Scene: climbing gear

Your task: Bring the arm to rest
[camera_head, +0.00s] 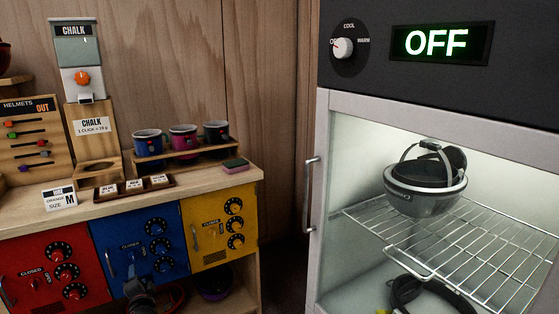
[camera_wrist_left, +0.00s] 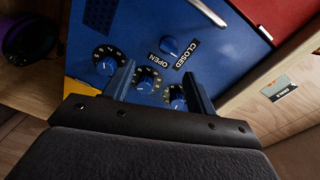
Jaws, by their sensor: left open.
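My left gripper (camera_head: 138,274) shows at the bottom of the head view, in front of the lower part of the blue locker door (camera_head: 112,262). In the left wrist view the left gripper (camera_wrist_left: 160,76) is open, its two fingers apart with nothing held between them. Behind the fingers are the blue door's black dials and a blue knob (camera_wrist_left: 169,46) between the words OPEN and CLOSED. Whether the fingers touch the door, I cannot tell. My right gripper is not in view.
A red door (camera_head: 52,272) and a yellow door (camera_head: 219,225) flank the blue one. The wooden counter (camera_head: 205,181) above holds a chalk dispenser (camera_head: 80,60), several cups and a sponge (camera_head: 236,165). At right, a cabinet reading OFF holds a helmet (camera_head: 424,190) on a wire rack (camera_head: 450,240).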

